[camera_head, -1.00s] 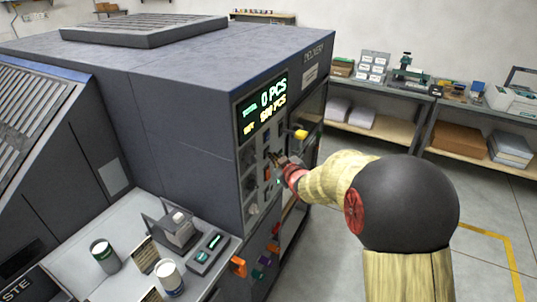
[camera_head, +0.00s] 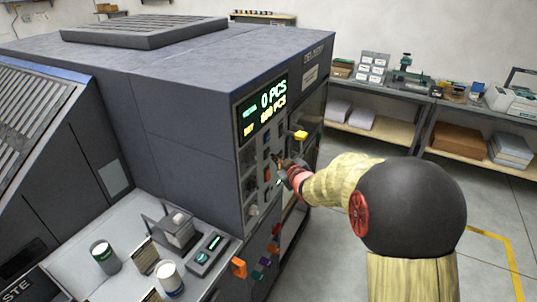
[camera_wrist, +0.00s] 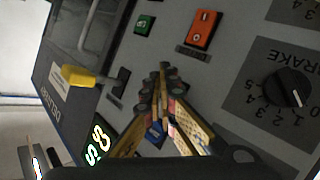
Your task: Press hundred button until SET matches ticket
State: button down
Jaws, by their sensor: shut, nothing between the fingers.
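The press display (camera_head: 264,108) on the grey machine shows "0 PCS" on its upper line. My gripper (camera_head: 281,162) is at the control panel below the display. In the wrist view my gripper (camera_wrist: 163,72) is shut and empty, its fingertips close to the panel; I cannot tell whether they touch it. A blue button (camera_wrist: 155,130) shows beside the fingers, partly covered. The hundred button's label cannot be read, and I cannot make out the ticket for certain.
In the wrist view a green button (camera_wrist: 145,23), an orange-red switch (camera_wrist: 203,27), a BRAKE knob (camera_wrist: 288,88) and a yellow-ended lever (camera_wrist: 80,76) surround my gripper. A side table (camera_head: 125,212) holds cans and small devices. Open floor lies right of the machine.

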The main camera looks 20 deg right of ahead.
jog(key=shift+s, duration=0.1)
jog(key=s+d, duration=0.1)
jog(key=s, duration=0.1)
jog(key=s+d+p, duration=0.1)
jog(key=s+d, duration=0.1)
jog(key=shift+d, duration=0.1)
dwell(0.6)
jog(key=shift+f, duration=0.15)
dwell(0.5)
